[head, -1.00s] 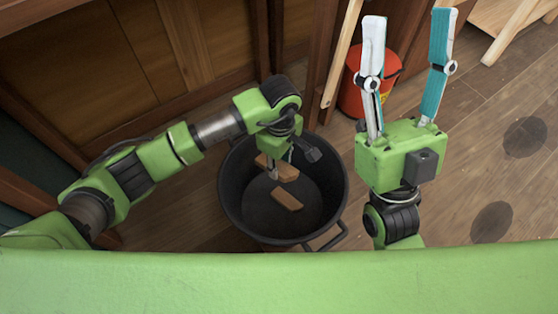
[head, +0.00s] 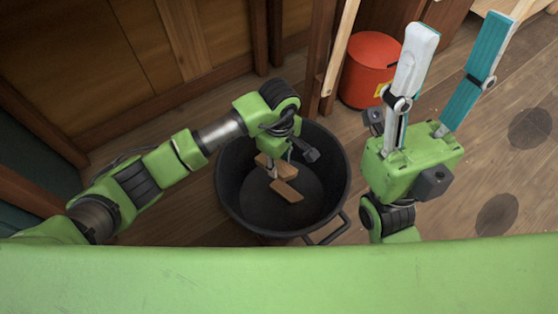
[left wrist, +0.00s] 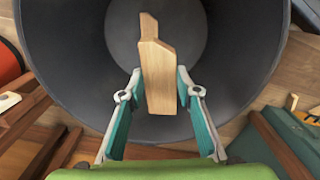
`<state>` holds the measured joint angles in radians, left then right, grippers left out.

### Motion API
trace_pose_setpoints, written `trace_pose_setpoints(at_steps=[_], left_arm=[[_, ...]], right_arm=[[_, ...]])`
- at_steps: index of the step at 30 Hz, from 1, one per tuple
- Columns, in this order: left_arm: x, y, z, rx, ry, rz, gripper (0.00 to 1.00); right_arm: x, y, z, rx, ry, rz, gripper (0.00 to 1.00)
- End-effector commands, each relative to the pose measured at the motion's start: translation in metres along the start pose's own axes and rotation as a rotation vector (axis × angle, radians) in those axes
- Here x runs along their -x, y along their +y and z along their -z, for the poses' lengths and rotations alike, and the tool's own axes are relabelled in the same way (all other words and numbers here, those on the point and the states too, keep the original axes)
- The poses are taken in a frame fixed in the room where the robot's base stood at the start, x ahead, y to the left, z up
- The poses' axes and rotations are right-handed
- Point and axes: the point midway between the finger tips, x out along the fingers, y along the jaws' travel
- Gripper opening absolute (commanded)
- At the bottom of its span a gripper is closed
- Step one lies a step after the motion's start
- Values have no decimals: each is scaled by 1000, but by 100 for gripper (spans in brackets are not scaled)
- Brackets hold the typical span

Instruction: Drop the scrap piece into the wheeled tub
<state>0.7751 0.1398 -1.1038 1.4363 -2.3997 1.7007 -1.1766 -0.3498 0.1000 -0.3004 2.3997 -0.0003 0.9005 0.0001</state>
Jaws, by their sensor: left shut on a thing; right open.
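The black wheeled tub (head: 325,165) stands on the floor at the middle of the head view. Its dark wall also fills the upper left wrist view (left wrist: 75,60). My left gripper (head: 273,172) points down inside the tub's rim, shut on a light wooden scrap piece (left wrist: 160,85). The piece also shows at the fingers in the head view (head: 285,170). Another wooden patch (head: 287,191) shows just below it; I cannot tell if it is a separate piece lying in the tub. My right gripper (head: 462,45) is open and empty, pointing up, right of the tub.
A red bucket (head: 368,72) stands behind the tub, between it and the wooden wall. A wooden pole (head: 340,45) leans near it. Wood panelling (head: 75,60) lies close behind my left arm. The plank floor (head: 480,160) at the right is open.

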Motion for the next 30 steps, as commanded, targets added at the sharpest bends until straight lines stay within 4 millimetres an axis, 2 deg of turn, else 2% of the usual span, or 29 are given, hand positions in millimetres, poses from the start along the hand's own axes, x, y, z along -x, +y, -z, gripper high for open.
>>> trace_pose_setpoints(at_steps=[4,5,6,7,16,20,23,30], left_arm=[[1,0,0,0,0,0,8],[1,0,0,0,0,0,38],[1,0,0,0,0,0,49],[1,0,0,0,0,0,50],[1,0,0,0,0,0,50],[9,1,1,-1,2,-2,50],[24,2,1,-1,2,-5,50],[76,2,1,-1,3,-5,50]], right_arm=[[0,0,0,0,0,0,50],[0,0,0,0,-1,0,50],[0,0,0,0,-1,0,50],[0,0,0,0,-1,0,50],[0,0,0,1,0,-1,50],[0,0,0,1,0,-1,50],[0,0,0,1,0,-1,50],[0,0,0,0,0,-1,50]])
